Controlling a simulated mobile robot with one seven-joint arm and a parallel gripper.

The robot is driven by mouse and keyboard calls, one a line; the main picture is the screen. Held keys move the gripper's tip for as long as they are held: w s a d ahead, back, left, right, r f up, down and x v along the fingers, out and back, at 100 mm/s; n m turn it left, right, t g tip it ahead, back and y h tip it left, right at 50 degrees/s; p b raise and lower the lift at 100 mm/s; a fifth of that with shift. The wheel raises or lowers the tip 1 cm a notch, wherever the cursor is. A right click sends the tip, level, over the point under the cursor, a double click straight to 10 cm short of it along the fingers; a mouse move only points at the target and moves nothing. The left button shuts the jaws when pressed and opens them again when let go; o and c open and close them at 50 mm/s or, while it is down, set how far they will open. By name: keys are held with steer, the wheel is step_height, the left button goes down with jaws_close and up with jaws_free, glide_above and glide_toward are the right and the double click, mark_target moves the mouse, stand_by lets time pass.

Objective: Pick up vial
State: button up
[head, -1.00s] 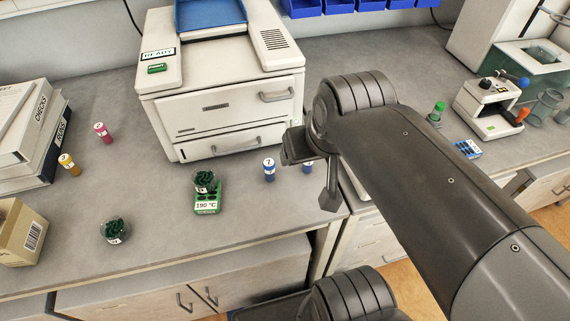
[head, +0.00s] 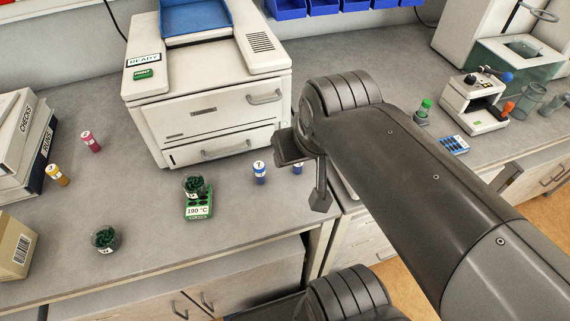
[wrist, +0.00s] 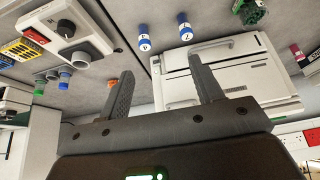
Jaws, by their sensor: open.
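Several vials stand on the grey bench. A blue vial with a white cap (head: 260,174) stands in front of the white machine. A second blue vial (head: 297,168) is mostly hidden behind my gripper in the head view. Both blue vials show in the wrist view, one at left (wrist: 144,38) and one at right (wrist: 185,29), beyond the fingers and apart from them. A pink vial (head: 91,142) and a yellow vial (head: 58,176) stand at the left. My gripper (wrist: 163,84) is open with nothing between its fingers.
The white machine (head: 210,112) stands behind the blue vials. A green 190 °C block (head: 199,207) with a dish of green pieces, another dish (head: 105,239), binders (head: 22,140) and a box (head: 14,250) are at left. A small instrument (head: 474,106) stands at right.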

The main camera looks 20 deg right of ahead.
steer(key=shift+c, duration=0.7)
steer(key=m+g, duration=0.6)
glide_above(259, 164)
steer(key=f, duration=0.6)
steer(key=shift+s+f, duration=0.2)
steer(key=shift+f, duration=0.05)
steer(key=shift+m, duration=0.3)
step_height(259, 164, down, 11)
steer(key=shift+w+r, duration=0.1)
steer(key=c, duration=1.1)
